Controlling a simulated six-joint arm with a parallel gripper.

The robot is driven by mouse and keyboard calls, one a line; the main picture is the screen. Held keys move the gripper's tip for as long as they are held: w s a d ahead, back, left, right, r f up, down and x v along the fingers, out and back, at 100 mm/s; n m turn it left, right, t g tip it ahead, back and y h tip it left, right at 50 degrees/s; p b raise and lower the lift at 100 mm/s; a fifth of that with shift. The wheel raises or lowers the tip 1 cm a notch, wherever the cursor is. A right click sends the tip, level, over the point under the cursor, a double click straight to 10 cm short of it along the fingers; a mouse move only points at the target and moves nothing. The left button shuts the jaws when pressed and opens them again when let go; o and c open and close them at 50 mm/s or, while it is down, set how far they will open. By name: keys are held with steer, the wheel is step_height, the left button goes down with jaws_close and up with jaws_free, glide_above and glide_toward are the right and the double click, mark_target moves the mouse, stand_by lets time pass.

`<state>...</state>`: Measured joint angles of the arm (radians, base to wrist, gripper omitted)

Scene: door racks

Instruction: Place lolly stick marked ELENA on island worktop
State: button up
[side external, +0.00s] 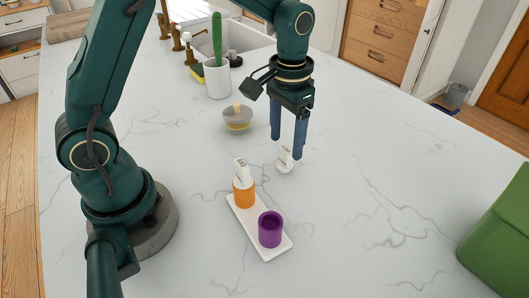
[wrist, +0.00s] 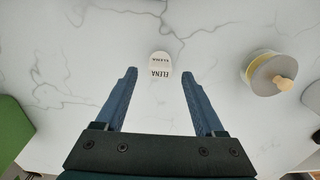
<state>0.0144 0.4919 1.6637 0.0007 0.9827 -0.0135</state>
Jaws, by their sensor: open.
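The white lolly stick marked ELENA (side external: 284,160) is on the marble island worktop (side external: 355,215), just below my fingertips in the side view. In the wrist view the stick (wrist: 160,66) shows its lettering and lies in line with the gap between my fingers, a little beyond the tips. My gripper (side external: 287,148) points down, open and empty, and its two blue fingers also show in the wrist view (wrist: 160,73). No finger appears to touch the stick. I cannot tell whether it lies flat or leans.
A white tray (side external: 282,251) holds an orange cup (side external: 243,194) with another marked white stick (side external: 241,170) and a purple cup (side external: 270,230). A lidded pot (side external: 237,120) and white utensil holder (side external: 217,78) stand behind. A green object (side external: 500,235) is at right; the worktop between is clear.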

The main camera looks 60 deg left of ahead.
mark_target(286, 149)
step_height(286, 149, up, 9)
steer(key=s+t, duration=0.5)
steer(key=s, duration=0.9)
steer(key=shift+s+a+r+t, duration=0.2)
steer(key=shift+a+t, duration=0.05)
steer(key=shift+t, duration=0.05)
